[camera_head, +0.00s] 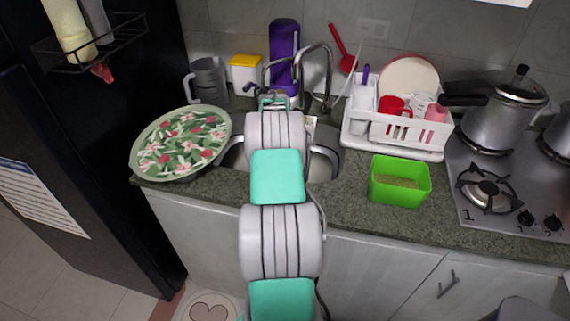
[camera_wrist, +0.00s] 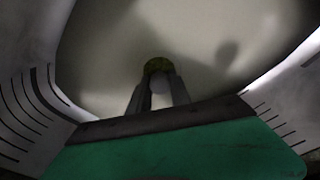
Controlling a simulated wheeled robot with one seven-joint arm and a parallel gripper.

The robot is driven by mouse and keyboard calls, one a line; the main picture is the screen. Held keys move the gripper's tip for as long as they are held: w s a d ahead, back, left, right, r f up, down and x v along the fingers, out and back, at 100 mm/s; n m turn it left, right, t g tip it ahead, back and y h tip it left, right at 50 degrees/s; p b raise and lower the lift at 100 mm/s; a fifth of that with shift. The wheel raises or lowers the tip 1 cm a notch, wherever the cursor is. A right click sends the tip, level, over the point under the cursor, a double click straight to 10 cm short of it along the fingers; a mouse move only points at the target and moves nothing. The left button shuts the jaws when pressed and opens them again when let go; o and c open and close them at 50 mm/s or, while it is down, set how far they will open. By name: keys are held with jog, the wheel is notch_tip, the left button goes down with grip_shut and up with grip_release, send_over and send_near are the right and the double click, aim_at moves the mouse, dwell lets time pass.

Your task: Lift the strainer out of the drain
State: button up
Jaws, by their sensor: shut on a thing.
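In the wrist view, my gripper (camera_wrist: 159,84) reaches down into the sink basin (camera_wrist: 105,60). Its two fingers are close together on a small round, dark yellow-green piece, which I take to be the strainer (camera_wrist: 158,65). The picture is dim, and I cannot tell whether the strainer sits in the drain or is raised from it. In the head view, my arm covers the middle of the sink (camera_head: 323,163) and hides the strainer, the drain and my fingertips.
A faucet (camera_head: 328,75) stands behind the sink. A floral plate (camera_head: 181,143) lies at the left rim, a white dish rack (camera_head: 390,148) and a green box (camera_head: 400,187) at the right. A purple bottle (camera_head: 284,45) and a grey jug (camera_head: 207,80) stand behind.

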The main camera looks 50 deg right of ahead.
grip_shut()
jog(key=shift+r, duration=0.15)
jog(key=shift+r+p, duration=0.5)
jog(key=shift+r, duration=0.45)
jog(key=shift+r, duration=0.1)
jog(key=shift+r+p, duration=0.9)
jog(key=shift+r, duration=1.05)
